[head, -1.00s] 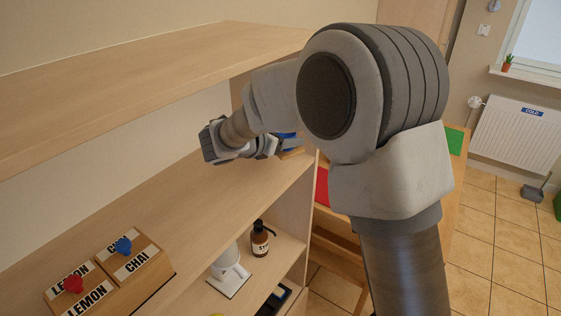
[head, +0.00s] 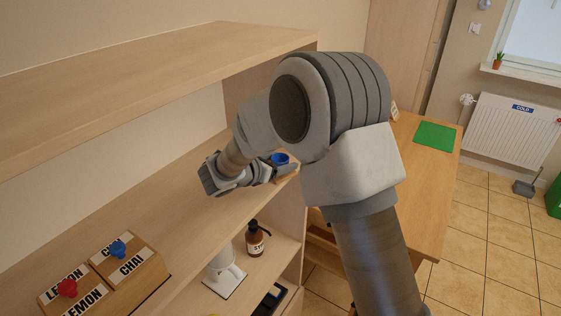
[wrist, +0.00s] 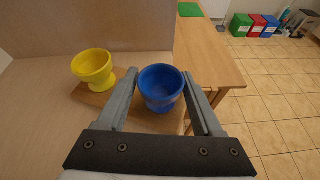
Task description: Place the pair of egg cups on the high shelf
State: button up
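In the wrist view a blue egg cup (wrist: 160,86) stands between the two fingers of my gripper (wrist: 160,76), which look closed on its sides. A yellow egg cup (wrist: 93,68) stands upright to its left, outside the fingers. A wooden board (wrist: 98,97) lies under the cups. In the head view the blue cup (head: 280,158) shows just past my gripper (head: 264,174), near the right end of the middle shelf board (head: 190,190). The yellow cup is hidden there. I cannot tell whether the board touches the shelf. An upper shelf board (head: 150,80) runs above.
Two wooden boxes labelled LEMON (head: 80,300) and CHAI (head: 135,265) stand on the shelf at the left. Shelf room between them and my gripper is clear. A brown bottle (head: 256,241) stands lower down. A table with a green mat (head: 436,136) is behind at right.

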jog(key=shift+o, duration=1.1)
jog(key=shift+r, duration=0.15)
jog(key=b+v, duration=0.1)
jog(key=v, duration=1.1)
jog(key=s+d+r+m+g, duration=0.25)
jog(key=s+d+m, duration=0.35)
jog(key=d, duration=0.3)
jog(key=s+d+r+m+g, duration=0.2)
jog(key=s+d+m+g, duration=0.2)
jog(key=s+d+m, duration=0.4)
jog(key=s+d+m+t+y, duration=0.1)
jog(key=s+d+m+y, duration=0.2)
jog(key=s+m+y, duration=0.5)
jog(key=shift+s+m, duration=1.65)
jog(key=shift+m, duration=1.25)
jog(key=shift+r, duration=0.1)
